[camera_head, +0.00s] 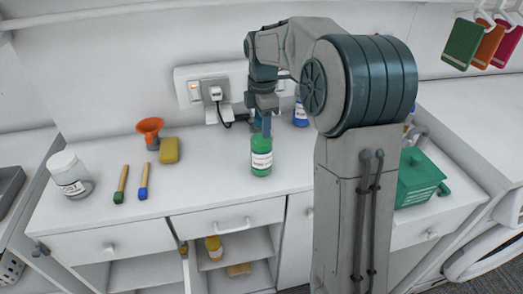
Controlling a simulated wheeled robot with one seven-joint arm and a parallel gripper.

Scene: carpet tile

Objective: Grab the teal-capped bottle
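A green bottle (261,147) with a white label stands upright on the white counter. My gripper (264,127) points down right at the top of this bottle. The fingers cover the cap area, so the cap's color is hard to make out. I cannot tell whether the fingers are closed on the bottle or only around it. A blue bottle (300,117) with a white label stands farther back, partly hidden by my arm.
On the counter's left are a white jar (70,174), two brushes (122,183), a yellow sponge (169,150) and an orange funnel (150,131). A green toolbox (418,180) is right of my arm. A plug and cord (215,94) are behind.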

